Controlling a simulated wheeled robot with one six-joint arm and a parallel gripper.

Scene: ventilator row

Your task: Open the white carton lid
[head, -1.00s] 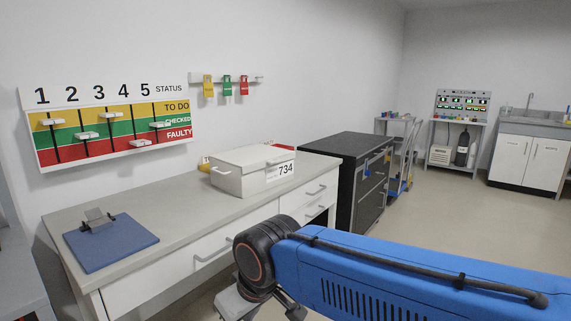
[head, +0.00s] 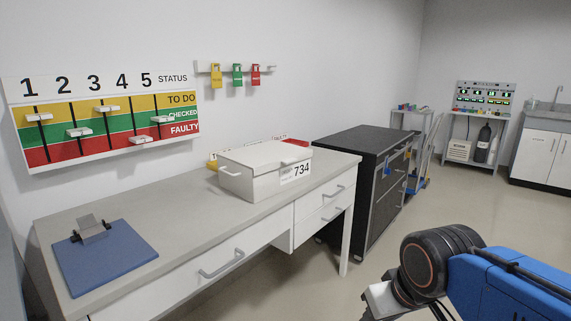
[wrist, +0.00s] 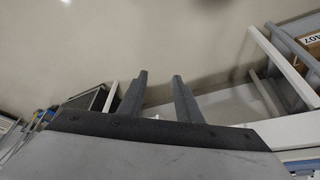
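The white carton (head: 262,175) stands on the grey worktop near its right end, with its lid (head: 265,156) shut and a label reading 734 on its right side. A small handle sticks out on its front left face. My gripper shows in the wrist view (wrist: 158,80), its two dark fingers apart with nothing between them, above the floor. In the head view the end of my arm is at the bottom right, in front of the bench and away from the carton; the fingertips are out of that frame.
A blue clipboard (head: 105,257) lies on the left of the worktop (head: 185,210). Yellow and red items sit behind the carton. A black-topped cabinet (head: 365,145) stands to the right of the bench. A status board (head: 105,125) and coloured tags (head: 237,75) hang on the wall.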

